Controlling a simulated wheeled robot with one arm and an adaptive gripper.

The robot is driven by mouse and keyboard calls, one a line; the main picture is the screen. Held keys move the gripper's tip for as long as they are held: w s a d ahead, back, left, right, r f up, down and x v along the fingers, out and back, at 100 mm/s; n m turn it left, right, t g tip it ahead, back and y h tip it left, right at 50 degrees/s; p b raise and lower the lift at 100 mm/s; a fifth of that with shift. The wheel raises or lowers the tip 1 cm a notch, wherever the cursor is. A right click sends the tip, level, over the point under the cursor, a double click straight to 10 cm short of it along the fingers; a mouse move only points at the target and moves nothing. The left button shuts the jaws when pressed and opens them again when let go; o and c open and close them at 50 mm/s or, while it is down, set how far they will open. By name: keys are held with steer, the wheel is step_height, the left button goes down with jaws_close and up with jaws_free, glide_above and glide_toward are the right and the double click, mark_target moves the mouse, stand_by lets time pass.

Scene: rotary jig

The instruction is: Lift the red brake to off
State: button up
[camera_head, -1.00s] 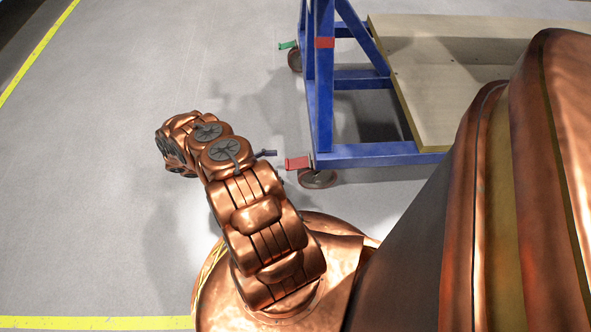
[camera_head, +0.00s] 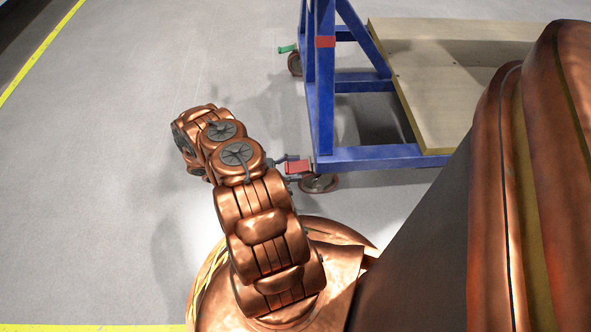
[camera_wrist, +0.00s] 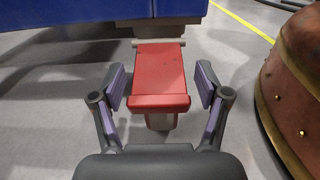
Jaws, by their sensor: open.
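The red brake (camera_head: 298,166) is a small red pedal at the near corner of the blue jig frame, above a caster wheel (camera_head: 319,183). In the wrist view the red brake (camera_wrist: 160,77) is large and central, sticking out from under the blue frame. My gripper (camera_wrist: 160,80) is open, with one finger on each side of the brake. Gaps show between the fingers and the brake's sides. In the head view my gripper (camera_head: 291,165) reaches the brake from the left, its fingers partly hidden by my arm.
The blue frame (camera_head: 375,155) carries a wooden board (camera_head: 440,110). A green brake (camera_head: 287,49) sits at the far caster. In the wrist view my copper base (camera_wrist: 295,85) is close on the right. Floor to the left is clear.

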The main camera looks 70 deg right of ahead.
steer(key=shift+c, duration=0.2)
jaws_close()
stand_by(0.6)
